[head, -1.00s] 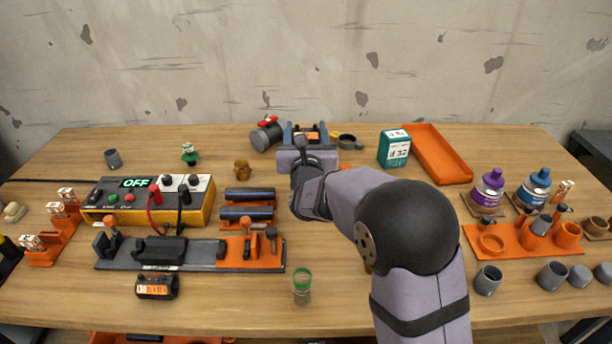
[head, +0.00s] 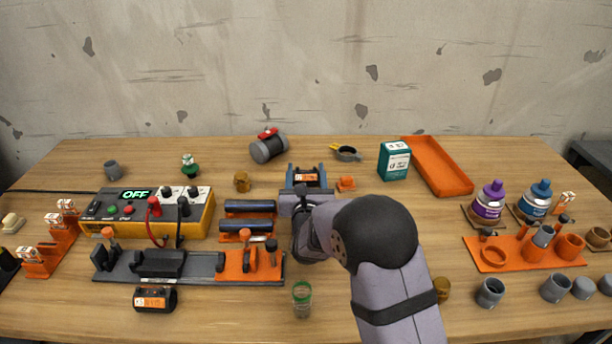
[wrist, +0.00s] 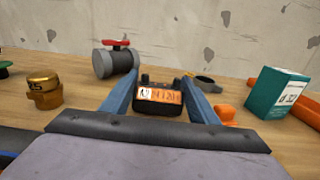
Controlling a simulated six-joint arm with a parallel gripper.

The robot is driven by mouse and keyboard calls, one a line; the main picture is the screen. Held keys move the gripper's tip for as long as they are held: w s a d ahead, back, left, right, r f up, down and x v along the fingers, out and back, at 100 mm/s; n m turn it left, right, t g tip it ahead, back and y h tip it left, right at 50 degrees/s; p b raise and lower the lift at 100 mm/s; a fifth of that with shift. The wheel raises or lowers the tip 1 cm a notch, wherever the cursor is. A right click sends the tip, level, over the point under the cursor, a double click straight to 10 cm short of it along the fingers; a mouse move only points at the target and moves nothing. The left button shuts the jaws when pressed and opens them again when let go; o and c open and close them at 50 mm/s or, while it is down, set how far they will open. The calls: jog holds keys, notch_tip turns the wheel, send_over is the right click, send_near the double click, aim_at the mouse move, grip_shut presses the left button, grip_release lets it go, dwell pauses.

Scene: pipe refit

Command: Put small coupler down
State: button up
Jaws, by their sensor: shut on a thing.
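The small coupler (head: 306,178) is black with an orange and white label. It sits between the two blue fingers of my gripper (head: 307,174), in the middle of the table area in the head view. In the wrist view the coupler (wrist: 158,98) shows near the centre, label facing the camera, roughly level, with the fingers of my gripper (wrist: 160,95) on either side. My gripper is shut on it. The underside of the coupler is hidden, so I cannot tell whether it touches the table. A similar black coupler with an orange label (head: 155,299) lies at the front left.
A grey valve with a red handle (head: 268,147) lies behind my gripper. A small orange part (head: 346,184) is just right of it; a teal box (head: 394,161) and an orange tray (head: 438,166) stand farther right. A fixture rail (head: 195,266) and dark pipes (head: 249,207) are left.

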jog(key=shift+f, duration=0.45)
jog(key=shift+f+b, duration=0.35)
jog(key=shift+b, duration=0.1)
jog(key=shift+f, duration=0.1)
